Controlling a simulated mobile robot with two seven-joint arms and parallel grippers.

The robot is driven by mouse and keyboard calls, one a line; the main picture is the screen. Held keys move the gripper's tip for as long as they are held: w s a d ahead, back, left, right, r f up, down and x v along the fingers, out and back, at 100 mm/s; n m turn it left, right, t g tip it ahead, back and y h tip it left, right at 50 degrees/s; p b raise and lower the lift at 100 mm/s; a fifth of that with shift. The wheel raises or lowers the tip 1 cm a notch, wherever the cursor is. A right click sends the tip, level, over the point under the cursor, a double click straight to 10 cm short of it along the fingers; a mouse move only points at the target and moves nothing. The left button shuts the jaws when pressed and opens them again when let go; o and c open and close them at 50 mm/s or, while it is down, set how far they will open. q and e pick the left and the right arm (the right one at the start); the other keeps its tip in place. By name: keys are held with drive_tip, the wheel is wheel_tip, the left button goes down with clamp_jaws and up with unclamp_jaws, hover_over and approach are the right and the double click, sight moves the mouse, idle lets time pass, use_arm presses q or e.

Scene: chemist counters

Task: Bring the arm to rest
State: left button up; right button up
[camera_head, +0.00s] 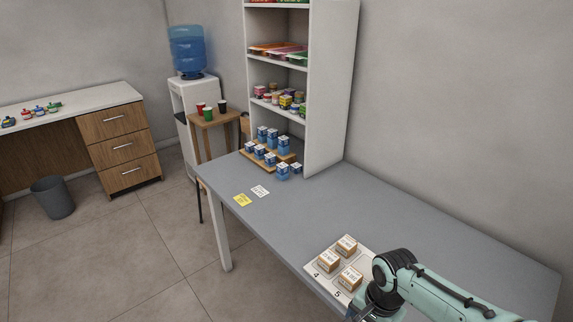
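My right arm (430,285), pale green with dark joints, comes in from the lower right over the near part of the grey table (400,215). It bends near a white mat and its dark wrist end (372,303) points down at the bottom edge of the picture. The fingers are hidden or cut off there, so I cannot tell whether they are open or shut, or hold anything. My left arm and gripper are not in view.
A white numbered mat (320,282) holds three small brown-and-white boxes (346,245), close to my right arm. Blue-and-white boxes (271,150) stand in front of a white shelf (333,90). Yellow (242,200) and white (260,191) cards lie on the table. Its middle is clear.

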drive_tip(key=a+f+n+g+y+p, duration=0.1)
drive_tip(key=a+f+n+y+p, duration=0.15)
drive_tip(key=f, duration=1.45)
use_arm(q)
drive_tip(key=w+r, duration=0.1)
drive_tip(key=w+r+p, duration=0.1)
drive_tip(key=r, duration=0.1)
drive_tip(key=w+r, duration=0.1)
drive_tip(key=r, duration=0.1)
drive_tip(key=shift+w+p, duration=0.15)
drive_tip(key=shift+p, duration=0.15)
use_arm(e)
drive_tip(key=s+a+f+n, duration=0.2)
drive_tip(key=s+a+f, duration=0.1)
drive_tip(key=s+f, duration=1.2)
drive_tip(key=s, duration=0.4)
drive_tip(key=shift+s+f, duration=0.2)
drive_tip(key=shift+s, duration=0.05)
